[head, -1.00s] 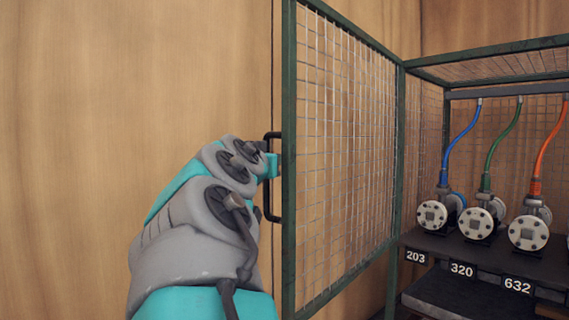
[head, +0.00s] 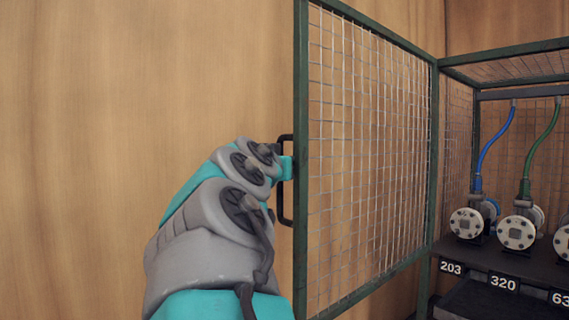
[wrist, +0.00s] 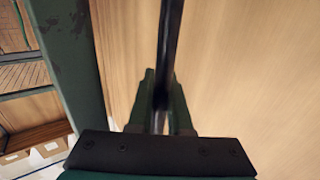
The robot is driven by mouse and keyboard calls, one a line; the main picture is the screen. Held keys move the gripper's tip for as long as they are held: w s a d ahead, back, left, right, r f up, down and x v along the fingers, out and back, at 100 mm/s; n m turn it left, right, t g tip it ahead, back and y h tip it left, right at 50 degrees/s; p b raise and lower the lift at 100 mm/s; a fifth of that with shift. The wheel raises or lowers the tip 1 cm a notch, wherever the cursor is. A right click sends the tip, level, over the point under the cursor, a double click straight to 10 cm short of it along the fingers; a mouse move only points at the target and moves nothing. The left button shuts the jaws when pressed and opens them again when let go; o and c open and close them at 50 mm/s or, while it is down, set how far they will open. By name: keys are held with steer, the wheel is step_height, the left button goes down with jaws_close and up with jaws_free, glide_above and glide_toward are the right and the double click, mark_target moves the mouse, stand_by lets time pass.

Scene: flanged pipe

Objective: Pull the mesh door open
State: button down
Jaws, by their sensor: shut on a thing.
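The mesh door (head: 370,150) has a dark green frame and wire mesh. It stands swung open on the left side of the cage, hinged at the cage's front post. Its black bar handle (head: 287,205) is on the door's free edge, at the left. My gripper (head: 285,168) is at the handle's middle, its fingers partly hidden by my arm. In the wrist view my gripper (wrist: 158,100) is shut on the black handle (wrist: 170,40), which runs between the fingers. The green door frame (wrist: 70,70) is just left of the fingers.
Inside the cage (head: 510,47), flanged pipes (head: 467,223) with blue and green hoses stand on a dark shelf (head: 485,255). Number plates (head: 503,283) read 203 and 320; a third is cut off. A wooden wall (head: 130,100) is behind my arm and the door.

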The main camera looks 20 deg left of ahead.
steer(key=c, duration=0.8)
jaws_free()
steer(key=shift+w+d+f, duration=0.2)
steer(key=shift+w, duration=0.05)
steer(key=shift+c, duration=0.2)
steer(key=shift+s+a+r, duration=0.1)
steer(key=shift+s, duration=0.05)
